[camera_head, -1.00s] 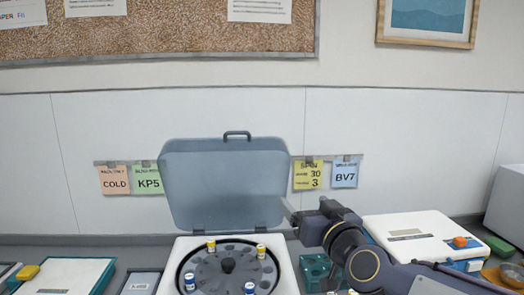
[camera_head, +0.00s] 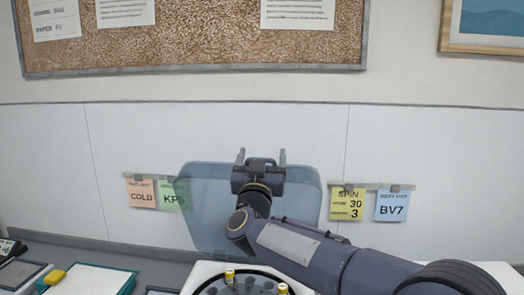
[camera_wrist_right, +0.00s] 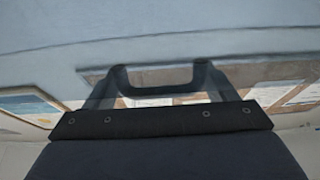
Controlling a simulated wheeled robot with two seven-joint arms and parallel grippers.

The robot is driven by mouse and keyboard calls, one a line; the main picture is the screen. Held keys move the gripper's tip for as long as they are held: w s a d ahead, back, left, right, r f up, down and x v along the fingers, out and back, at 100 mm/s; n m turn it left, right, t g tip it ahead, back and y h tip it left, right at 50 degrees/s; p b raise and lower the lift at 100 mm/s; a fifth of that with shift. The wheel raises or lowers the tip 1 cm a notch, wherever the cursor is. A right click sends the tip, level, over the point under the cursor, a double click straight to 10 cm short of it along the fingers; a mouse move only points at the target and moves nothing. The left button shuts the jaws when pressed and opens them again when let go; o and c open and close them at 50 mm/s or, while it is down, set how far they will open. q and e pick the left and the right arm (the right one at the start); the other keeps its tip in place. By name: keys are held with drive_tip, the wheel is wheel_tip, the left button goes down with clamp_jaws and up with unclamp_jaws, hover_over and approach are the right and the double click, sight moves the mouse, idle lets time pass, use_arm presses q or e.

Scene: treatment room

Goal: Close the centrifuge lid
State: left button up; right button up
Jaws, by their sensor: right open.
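The centrifuge lid (camera_head: 205,205) is a translucent blue-grey panel standing raised at the back of the centrifuge. Its dark handle (camera_head: 262,161) is on its top edge. The centrifuge body (camera_head: 196,273) is white, with a round rotor (camera_head: 241,288) holding several capped tubes, cut off by the lower edge. My right gripper (camera_head: 261,157) is open at the lid's top edge, its two fingers on either side of the handle. My left gripper is not in view.
Yellow (camera_head: 347,204) and blue (camera_head: 394,206) note cards hang on the wall at right, pink and green ones at left. A white tray with a teal edge (camera_head: 90,280) lies at the lower left. My right arm covers part of the lid and centrifuge.

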drive_tip(key=shift+w+d+r, duration=0.1)
drive_tip(key=shift+w+r, duration=0.05)
drive_tip(key=shift+w, duration=0.15)
